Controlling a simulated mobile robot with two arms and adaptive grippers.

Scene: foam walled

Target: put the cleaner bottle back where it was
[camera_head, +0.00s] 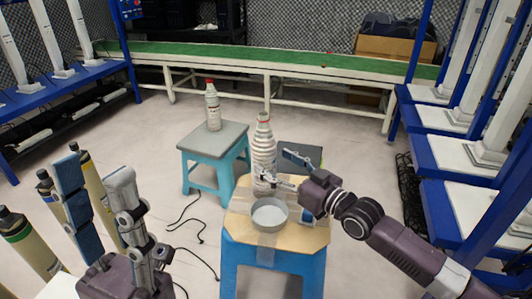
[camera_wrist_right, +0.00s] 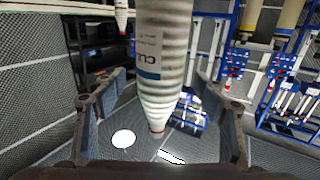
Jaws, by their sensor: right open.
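The white ribbed cleaner bottle (camera_head: 263,145) stands upright at the back of the wooden-topped blue stool (camera_head: 300,238). Part of its lower body is hidden behind my right gripper's finger. My right gripper (camera_head: 279,168) is open beside the bottle at its lower half. In the right wrist view the bottle (camera_wrist_right: 162,60) appears upside down between the two spread fingers, with visible gaps on both sides and part of its label showing. My left gripper (camera_head: 95,172) is open, empty and raised at the lower left, far from the bottle.
A round grey dish (camera_head: 269,214) sits on the wooden top in front of the bottle. A red-capped bottle (camera_head: 212,108) stands on a teal stool (camera_head: 215,137) behind left. A dark-topped stool (camera_head: 305,156) is behind the gripper. Tall cylinders (camera_head: 97,200) stand near my left gripper.

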